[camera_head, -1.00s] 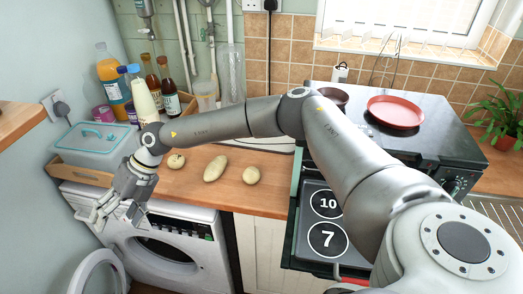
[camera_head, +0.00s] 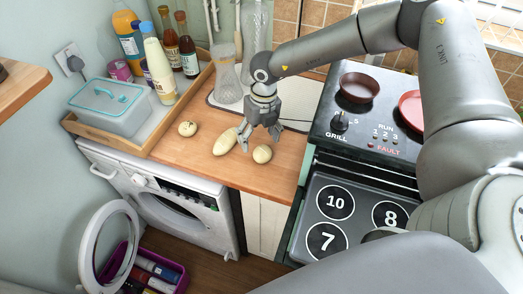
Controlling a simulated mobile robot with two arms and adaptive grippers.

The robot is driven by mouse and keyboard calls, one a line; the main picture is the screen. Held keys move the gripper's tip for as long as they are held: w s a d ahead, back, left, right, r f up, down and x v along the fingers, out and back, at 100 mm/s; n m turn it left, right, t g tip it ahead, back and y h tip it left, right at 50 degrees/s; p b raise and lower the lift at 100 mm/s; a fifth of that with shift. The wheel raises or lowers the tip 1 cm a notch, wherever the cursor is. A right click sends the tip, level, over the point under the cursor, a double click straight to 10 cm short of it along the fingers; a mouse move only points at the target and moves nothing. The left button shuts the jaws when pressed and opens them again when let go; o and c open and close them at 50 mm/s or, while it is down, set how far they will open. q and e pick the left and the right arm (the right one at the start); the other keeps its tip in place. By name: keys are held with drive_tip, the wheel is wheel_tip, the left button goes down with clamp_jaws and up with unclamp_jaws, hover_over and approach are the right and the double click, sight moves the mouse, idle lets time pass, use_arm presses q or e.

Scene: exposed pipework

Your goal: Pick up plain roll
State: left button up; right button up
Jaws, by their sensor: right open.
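Three pale bread rolls lie in a loose row on the wooden counter. The left roll (camera_head: 188,128) is small and round with a darker mark on top. The middle roll (camera_head: 225,141) is longer and oval. The right roll (camera_head: 262,153) is round and looks plain; I cannot tell for certain which one is the plain roll. My right gripper (camera_head: 260,141) points down, open and empty, its fingers just above and behind the right roll and close to the middle roll's right end. Whether it touches either is unclear. My left gripper is not in view.
A wooden tray (camera_head: 155,138) with bottles and a blue-lidded box (camera_head: 108,106) stands left on the counter (camera_head: 200,165). Glass vases (camera_head: 226,75) stand behind the gripper. The stove (camera_head: 365,110) with a brown pan (camera_head: 358,88) is right. The washing machine door (camera_head: 108,245) hangs open below.

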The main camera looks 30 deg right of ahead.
sight(263, 149)
drive_tip(key=f+p, duration=0.1)
drive_tip(key=s+d+f+p, duration=0.1)
drive_tip(key=shift+f, duration=0.4)
wheel_tip(263, 149, down, 2)
drive_tip(key=shift+a+f, duration=0.2)
drive_tip(key=shift+f, duration=0.15)
drive_tip(key=shift+w+f, duration=0.1)
drive_tip(key=shift+c, duration=0.6)
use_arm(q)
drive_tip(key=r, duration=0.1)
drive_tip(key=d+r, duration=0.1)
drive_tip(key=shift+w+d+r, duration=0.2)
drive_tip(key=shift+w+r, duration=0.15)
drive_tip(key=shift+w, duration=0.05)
use_arm(e)
drive_tip(key=c, duration=1)
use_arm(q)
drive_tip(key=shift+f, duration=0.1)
